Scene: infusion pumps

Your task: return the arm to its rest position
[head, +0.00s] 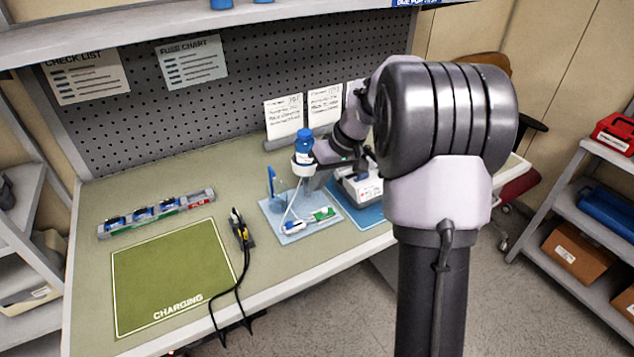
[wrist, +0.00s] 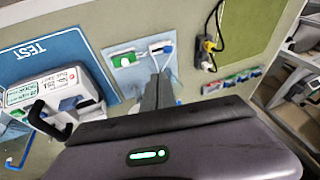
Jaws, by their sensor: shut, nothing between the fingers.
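My gripper (head: 313,182) is over the workbench, above the right part of the light-blue mat, reached from the right by my arm. In the wrist view its two dark fingers (wrist: 158,88) lie together, shut and empty, pointing toward the bench. A white pump-like device (head: 361,186) stands on the blue mat just right of my gripper, partly hidden by my arm; the wrist view shows it (wrist: 55,90) at left, beside the word TEST. A blue-capped bottle (head: 304,143) shows right beside my wrist; whether they touch I cannot tell.
The light-blue mat (head: 285,232) holds small green-and-white and blue-and-white parts, near a clear cup with a blue item. A cable with a yellow plug (head: 239,229), a green CHARGING mat (head: 170,275) and a grey rack (head: 157,213) lie left. A pegboard (head: 240,90) stands behind.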

